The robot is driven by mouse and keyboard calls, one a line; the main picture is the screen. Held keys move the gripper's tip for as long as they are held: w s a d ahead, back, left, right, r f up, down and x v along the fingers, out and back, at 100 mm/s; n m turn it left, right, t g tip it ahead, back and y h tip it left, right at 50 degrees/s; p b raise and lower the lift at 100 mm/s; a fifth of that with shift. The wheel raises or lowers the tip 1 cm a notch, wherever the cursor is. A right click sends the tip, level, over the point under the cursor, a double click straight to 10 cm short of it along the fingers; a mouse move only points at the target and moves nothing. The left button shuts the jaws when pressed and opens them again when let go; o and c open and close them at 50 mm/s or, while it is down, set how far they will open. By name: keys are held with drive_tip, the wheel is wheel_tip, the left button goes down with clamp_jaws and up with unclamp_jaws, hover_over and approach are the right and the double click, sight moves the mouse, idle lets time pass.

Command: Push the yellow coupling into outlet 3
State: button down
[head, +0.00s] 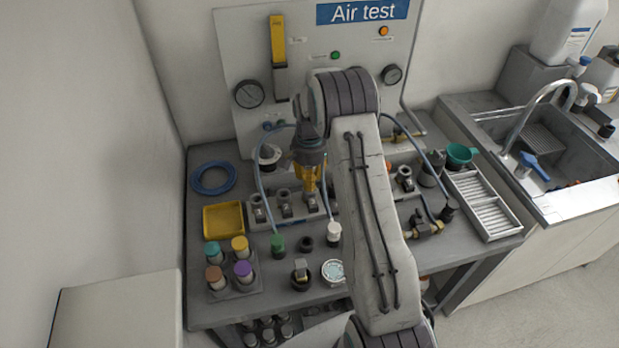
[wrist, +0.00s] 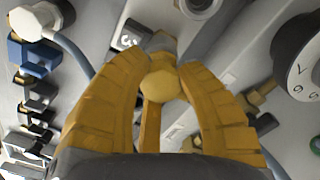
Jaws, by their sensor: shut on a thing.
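My gripper (head: 309,180) points down over the bench, in front of the panel. In the wrist view its yellow fingers (wrist: 162,72) are closed around the yellow coupling (wrist: 162,87), whose six-sided end faces the camera. In the head view the fingers and arm hide the coupling and this outlet.
Outlet fittings (head: 285,203) stand left of my gripper. Blue hoses loop close by, to a green coupling (head: 278,243) and a white coupling (head: 334,232). A yellow tray (head: 223,206), capped jars (head: 243,271) and a slotted white tray (head: 484,205) occupy the bench.

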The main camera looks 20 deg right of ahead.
drive_tip(key=shift+f, duration=0.35)
drive_tip(key=c, duration=0.8)
unclamp_jaws()
drive_tip(key=shift+r, duration=0.15)
wheel_tip(320, 180, up, 12)
drive_tip(key=shift+f, duration=0.15)
